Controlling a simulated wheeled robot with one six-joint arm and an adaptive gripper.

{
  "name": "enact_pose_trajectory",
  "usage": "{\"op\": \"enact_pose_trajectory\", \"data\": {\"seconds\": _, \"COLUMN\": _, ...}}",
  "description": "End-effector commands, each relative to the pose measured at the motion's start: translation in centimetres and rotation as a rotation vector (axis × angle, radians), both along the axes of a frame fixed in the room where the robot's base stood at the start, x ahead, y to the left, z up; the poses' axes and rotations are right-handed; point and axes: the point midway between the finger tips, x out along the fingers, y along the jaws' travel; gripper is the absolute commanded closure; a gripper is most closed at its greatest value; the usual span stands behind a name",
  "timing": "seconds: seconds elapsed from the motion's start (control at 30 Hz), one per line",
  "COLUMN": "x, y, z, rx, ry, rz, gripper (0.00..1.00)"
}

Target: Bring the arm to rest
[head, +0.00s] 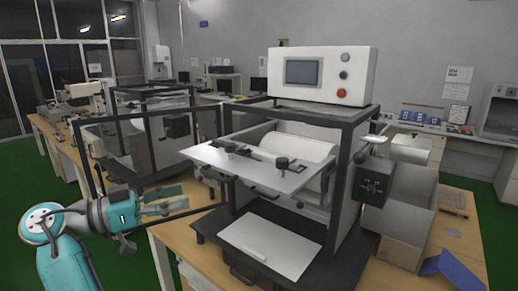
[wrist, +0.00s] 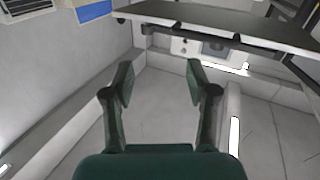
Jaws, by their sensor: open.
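My gripper (head: 176,199) is at the left in the head view, in front of the test machine's left side. Its fingers point right, toward the machine. In the wrist view my gripper (wrist: 160,85) shows two fingers spread apart with nothing between them. My teal arm (head: 66,245) reaches up from the lower left of the head view. The test machine (head: 335,165) has a dark frame, a control box with a screen on top and a white plate sticking out toward me. The gripper appears apart from the plate, though the exact gap cannot be told.
A white sheet (head: 270,246) lies on the machine's dark base, with a small white piece on it. A second framed machine (head: 155,135) stands behind my gripper. Green floor shows at the left.

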Motion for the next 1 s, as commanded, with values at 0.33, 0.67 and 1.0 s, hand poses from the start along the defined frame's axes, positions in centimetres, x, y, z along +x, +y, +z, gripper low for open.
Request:
{"op": "enact_pose_trajectory", "data": {"seconds": 0.33, "x": 3.3, "y": -3.5, "z": -8.8, "rx": -0.077, "ry": 0.131, "rz": 0.113, "gripper": 0.43}}
{"op": "enact_pose_trajectory", "data": {"seconds": 0.67, "x": 5.7, "y": -10.7, "z": -24.0, "rx": -0.164, "ry": 0.347, "rz": 0.327, "gripper": 0.43}}
{"op": "enact_pose_trajectory", "data": {"seconds": 1.0, "x": 2.9, "y": -18.6, "z": -38.4, "rx": -0.194, "ry": 0.532, "rz": 0.558, "gripper": 0.43}}
